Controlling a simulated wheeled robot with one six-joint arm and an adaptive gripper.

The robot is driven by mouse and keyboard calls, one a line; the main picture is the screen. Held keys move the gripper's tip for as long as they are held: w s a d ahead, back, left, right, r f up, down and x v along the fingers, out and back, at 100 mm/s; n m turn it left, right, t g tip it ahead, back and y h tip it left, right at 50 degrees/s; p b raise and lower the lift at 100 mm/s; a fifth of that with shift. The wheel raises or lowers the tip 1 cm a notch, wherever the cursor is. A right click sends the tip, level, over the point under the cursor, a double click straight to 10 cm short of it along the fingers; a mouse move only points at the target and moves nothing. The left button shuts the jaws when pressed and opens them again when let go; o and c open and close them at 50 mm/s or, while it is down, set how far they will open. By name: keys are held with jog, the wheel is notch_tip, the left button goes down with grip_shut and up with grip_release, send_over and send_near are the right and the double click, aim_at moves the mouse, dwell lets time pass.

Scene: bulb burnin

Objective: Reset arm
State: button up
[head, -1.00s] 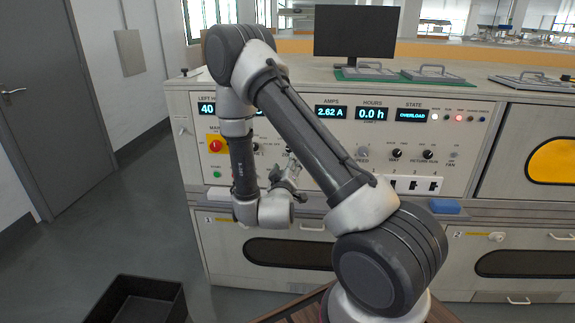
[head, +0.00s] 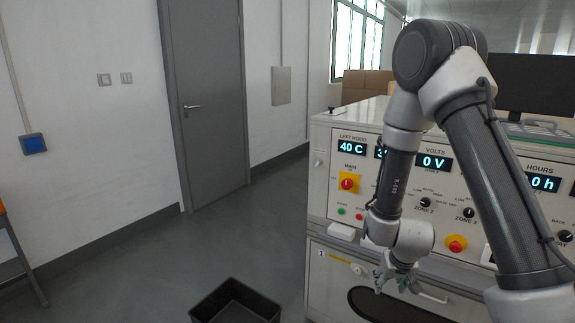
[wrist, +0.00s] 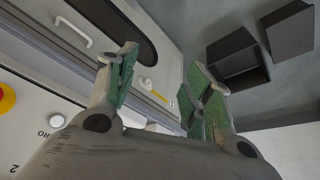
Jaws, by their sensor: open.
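My gripper (head: 400,282) is open and empty, hanging in front of the lower front of the test cabinet, just below the control panel (head: 400,180). Its spread fingers with green pads show in the wrist view (wrist: 165,85), with nothing between them. My arm is folded, its elbow high and its forearm hanging down in front of the panel. The red main switch (head: 347,184) on its yellow plate is clear of my arm. The displays read 40 C for the left hood and 0 V; another is partly hidden by my arm.
A dark open bin (head: 235,303) stands on the floor left of the cabinet. A grey door (head: 205,100) and white wall lie further left, with free floor between. A drawer front with a dark window (head: 395,305) is below my gripper. A monitor (head: 530,85) stands on the cabinet.

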jog(key=s+d+r, duration=0.2)
jog(key=s+r, duration=0.5)
jog(key=r, duration=0.4)
jog(key=s+d+r, duration=0.2)
jog(key=s+r, duration=0.5)
jog(key=r, duration=0.5)
jog(key=s+d+r, duration=0.2)
jog(key=s+r, duration=0.5)
jog(key=r, duration=0.4)
jog(key=shift+s+d+r+y, duration=0.25)
jog(key=shift+s+d+y, duration=0.05)
jog(key=shift+d, duration=0.1)
